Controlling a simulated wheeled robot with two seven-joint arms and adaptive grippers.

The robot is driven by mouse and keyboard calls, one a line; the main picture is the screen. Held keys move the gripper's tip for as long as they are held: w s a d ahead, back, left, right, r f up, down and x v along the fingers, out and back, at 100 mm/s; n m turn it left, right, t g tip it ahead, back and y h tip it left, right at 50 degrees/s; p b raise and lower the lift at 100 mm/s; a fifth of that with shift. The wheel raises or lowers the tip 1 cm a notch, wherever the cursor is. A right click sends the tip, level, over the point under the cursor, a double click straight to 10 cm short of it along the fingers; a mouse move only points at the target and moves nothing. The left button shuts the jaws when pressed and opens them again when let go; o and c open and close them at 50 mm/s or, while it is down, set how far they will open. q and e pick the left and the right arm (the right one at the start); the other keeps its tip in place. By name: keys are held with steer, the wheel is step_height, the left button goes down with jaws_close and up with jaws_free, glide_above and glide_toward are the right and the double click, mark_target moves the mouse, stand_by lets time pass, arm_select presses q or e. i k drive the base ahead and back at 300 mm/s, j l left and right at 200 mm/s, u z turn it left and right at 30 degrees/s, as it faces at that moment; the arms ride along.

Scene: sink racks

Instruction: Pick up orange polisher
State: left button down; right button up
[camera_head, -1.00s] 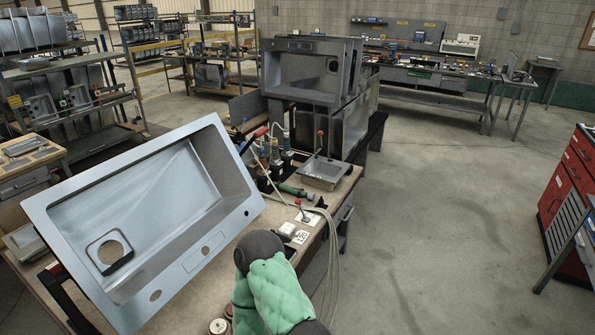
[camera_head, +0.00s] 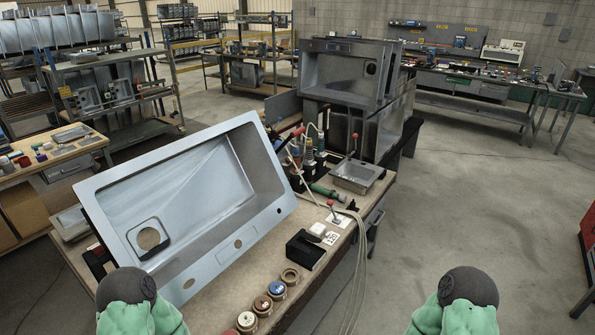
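Several hand tools stand in a dark holder (camera_head: 303,169) on the workbench, behind the right edge of the big steel sink. One with a red-orange end (camera_head: 298,131) leans at the holder's left; I cannot tell surely whether it is the orange polisher. A green tool (camera_head: 326,191) lies in front of the holder. Green-covered parts of both my arms show at the bottom edge, left and right, apart from the tools. Neither gripper's fingers are in view.
The large tilted sink (camera_head: 190,200) fills the bench's left side. Several round discs (camera_head: 262,304) and a black box (camera_head: 305,249) lie near the bench's front edge. A small metal tray (camera_head: 357,176) is right of the tools. Hoses hang over the right edge; the floor there is clear.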

mark_target(294, 173)
steer(key=i+l, duration=0.1)
steer(key=l, duration=0.15)
steer(key=i+l, duration=0.1)
steer(key=l, duration=0.2)
steer(key=i+l+u, duration=0.2)
steer(key=i+l, duration=0.15)
steer(key=l, duration=0.25)
steer(key=i+l+u, duration=0.1)
steer(key=l, duration=0.25)
steer(key=i+l+u, duration=0.1)
steer(key=i+l, duration=0.15)
steer(key=i+l+u, duration=0.1)
steer(key=l, duration=0.35)
steer(key=i+l+u, duration=0.1)
steer(key=l, duration=0.25)
steer(key=i+l+u, duration=0.1)
steer(key=l, duration=0.25)
steer(key=i, duration=0.1)
